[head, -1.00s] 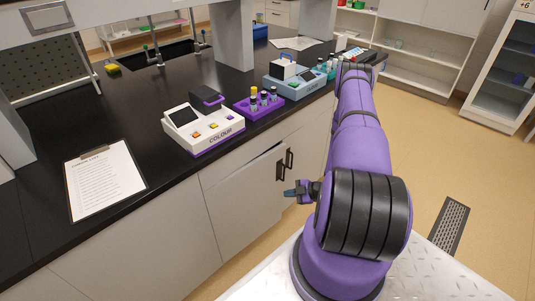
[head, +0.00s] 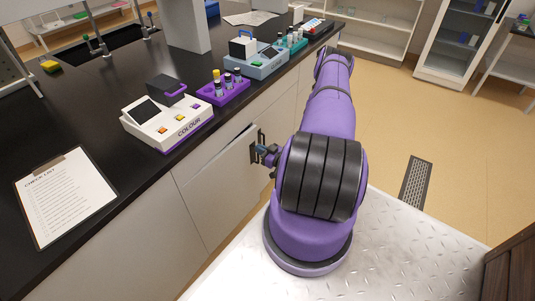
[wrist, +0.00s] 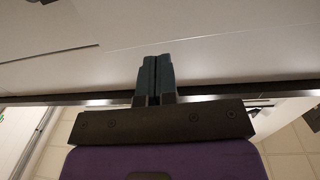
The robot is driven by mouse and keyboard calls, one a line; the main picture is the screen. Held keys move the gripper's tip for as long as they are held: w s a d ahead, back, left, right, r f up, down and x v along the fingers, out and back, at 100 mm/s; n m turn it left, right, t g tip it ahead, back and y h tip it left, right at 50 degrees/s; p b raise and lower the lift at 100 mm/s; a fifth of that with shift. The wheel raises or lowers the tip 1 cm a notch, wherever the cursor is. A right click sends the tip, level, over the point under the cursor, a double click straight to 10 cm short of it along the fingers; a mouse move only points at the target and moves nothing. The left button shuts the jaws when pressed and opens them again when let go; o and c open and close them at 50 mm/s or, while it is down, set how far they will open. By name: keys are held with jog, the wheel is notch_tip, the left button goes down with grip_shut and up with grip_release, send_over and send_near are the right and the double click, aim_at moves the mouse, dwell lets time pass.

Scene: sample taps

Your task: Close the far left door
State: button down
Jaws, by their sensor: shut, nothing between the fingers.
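The pale cabinet door (head: 218,183) under the black bench stands slightly ajar in the head view, its top edge out from the cabinet front. Dark handles (head: 254,142) show at its right end. My gripper (head: 263,150) is shut and empty, close beside the handles at the door's free end; I cannot tell if it touches. In the wrist view my shut fingers (wrist: 155,78) point at a pale panel (wrist: 215,45), with a dark edge running across behind them. Part of the door's right end is hidden by my gripper.
The black bench top (head: 90,105) carries a clipboard (head: 65,195), a white colour meter (head: 165,125), a purple vial rack (head: 224,92) and a blue-grey instrument (head: 256,62). Open tan floor (head: 400,110) lies to the right, with a floor grate (head: 416,183).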

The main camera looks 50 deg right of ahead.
aim_at(244, 140)
jog(key=w, duration=0.6)
jog(key=shift+w, duration=0.35)
